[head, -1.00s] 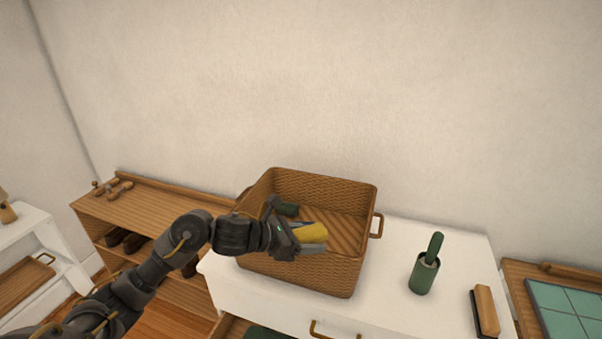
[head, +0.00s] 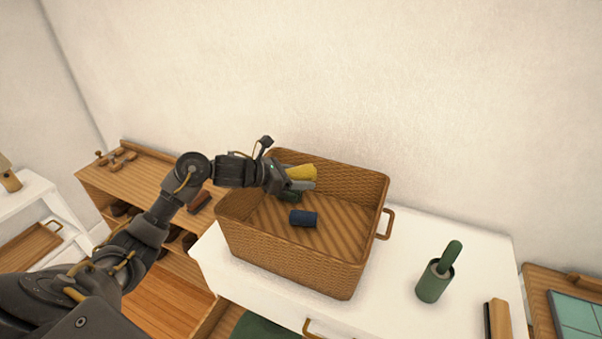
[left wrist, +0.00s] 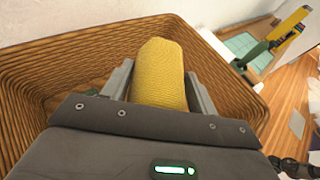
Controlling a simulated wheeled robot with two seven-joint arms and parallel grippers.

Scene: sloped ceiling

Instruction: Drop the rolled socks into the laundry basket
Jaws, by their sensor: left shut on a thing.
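The laundry basket (head: 300,262) is a brown woven box with side handles, standing on a white dresser. A dark blue rolled sock pair (head: 303,218) lies on its floor, and a green one (head: 290,196) lies near the back left, partly hidden by my gripper. My left gripper (head: 303,182) is shut on a yellow rolled sock pair (head: 300,171), over the back left of the basket's opening. In the left wrist view the yellow socks (left wrist: 160,75) sit between the two fingers, with the basket's woven wall (left wrist: 50,75) around them.
A wooden shoe shelf (head: 150,180) is at the left. The wall is close behind.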

